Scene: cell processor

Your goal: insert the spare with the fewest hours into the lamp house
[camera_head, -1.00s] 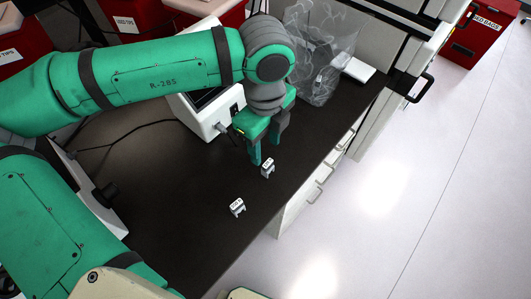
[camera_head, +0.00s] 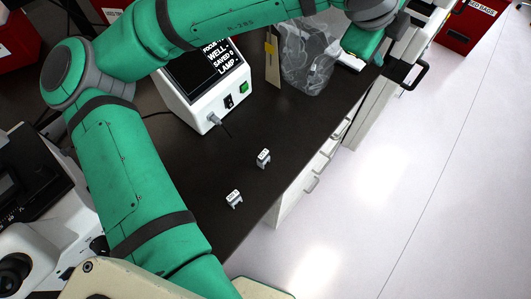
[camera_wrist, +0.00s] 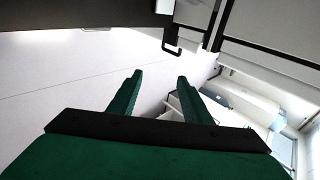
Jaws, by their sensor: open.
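Two small grey-white spares stand on the dark bench: one nearer the instrument (camera_head: 263,158), one nearer the front (camera_head: 234,199). Their tops carry dark markings too small to read. A white instrument (camera_head: 205,112) with a screen stands behind them; the screen text includes "WELL", "SAVED 0" and "LAMP". I cannot tell which part is the lamp house.
A clear plastic bag (camera_head: 308,60) and a thin tan upright panel (camera_head: 272,62) stand right of the instrument. A microscope (camera_head: 60,235) is at the lower left. A red bin (camera_head: 468,22) stands on the floor. The bench around the spares is clear.

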